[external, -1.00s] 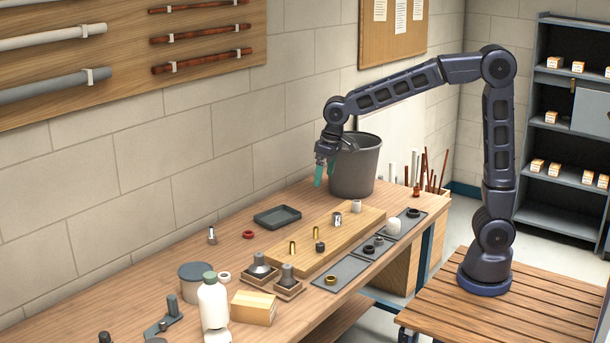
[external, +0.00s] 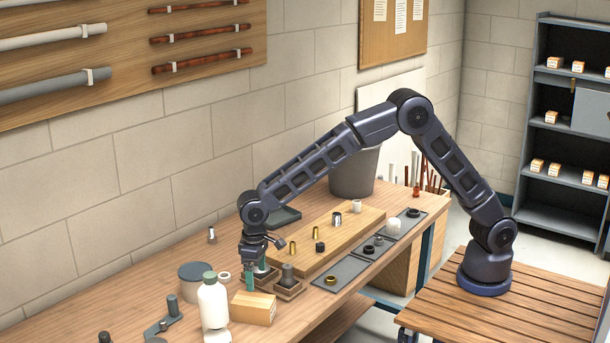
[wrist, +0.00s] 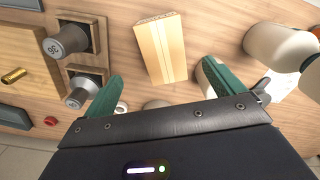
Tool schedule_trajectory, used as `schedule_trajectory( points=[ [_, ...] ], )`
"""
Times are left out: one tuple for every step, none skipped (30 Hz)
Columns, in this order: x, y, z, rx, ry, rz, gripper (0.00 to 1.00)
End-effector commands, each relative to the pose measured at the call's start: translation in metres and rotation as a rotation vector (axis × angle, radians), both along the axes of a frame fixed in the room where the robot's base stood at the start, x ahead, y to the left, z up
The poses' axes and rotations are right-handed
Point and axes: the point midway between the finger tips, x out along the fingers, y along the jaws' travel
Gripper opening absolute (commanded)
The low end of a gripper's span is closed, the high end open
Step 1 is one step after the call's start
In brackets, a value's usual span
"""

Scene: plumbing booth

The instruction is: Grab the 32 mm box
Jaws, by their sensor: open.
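A closed tan carton (external: 253,308) lies on the workbench near its front edge. In the wrist view the carton (wrist: 166,48) appears just beyond the fingertips, roughly between them, apart from both. No size marking is readable on it. My gripper (external: 256,274) points down over the bench, behind and slightly above the carton in the external view. In the wrist view my gripper (wrist: 163,72) has its two green fingers spread wide with nothing between them.
Two dark, numbered plugs in wooden holders (external: 287,288) stand beside my gripper; one (wrist: 55,47) reads 36. A white bottle (external: 213,305) and a grey tub (external: 196,281) stand left of the carton. A wooden board (external: 345,228) with fittings lies further right.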

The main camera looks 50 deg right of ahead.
Motion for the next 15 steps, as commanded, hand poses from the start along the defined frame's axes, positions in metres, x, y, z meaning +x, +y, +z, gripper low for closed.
schedule_trajectory(
  points=[
    [-0.002, 0.005, -0.005, -0.003, 0.001, 0.004, 0.94],
    [-0.003, 0.007, -0.007, -0.003, 0.002, 0.005, 0.94],
    [-0.003, 0.009, -0.009, -0.003, 0.003, 0.005, 0.94],
    [-0.003, 0.009, -0.010, -0.003, 0.003, 0.005, 0.94],
    [-0.004, 0.009, -0.012, -0.005, 0.003, 0.005, 0.94],
    [-0.003, 0.009, -0.015, -0.005, 0.003, 0.005, 0.94],
    [-0.003, 0.009, -0.018, -0.005, 0.003, 0.005, 0.94],
    [-0.003, 0.009, -0.021, -0.005, 0.004, 0.005, 0.94],
    [-0.003, 0.009, -0.026, -0.005, 0.004, 0.005, 0.94],
    [-0.003, 0.009, -0.030, -0.005, 0.004, 0.004, 0.94],
    [-0.003, 0.009, -0.035, -0.005, 0.004, 0.004, 0.94],
    [-0.003, 0.009, -0.041, -0.005, 0.004, 0.004, 0.94],
    [-0.003, 0.008, -0.045, -0.006, 0.005, 0.004, 0.94],
    [-0.003, 0.009, -0.049, -0.005, 0.004, 0.004, 0.94],
    [-0.002, 0.009, -0.055, -0.005, 0.004, 0.004, 0.94]
  ],
)
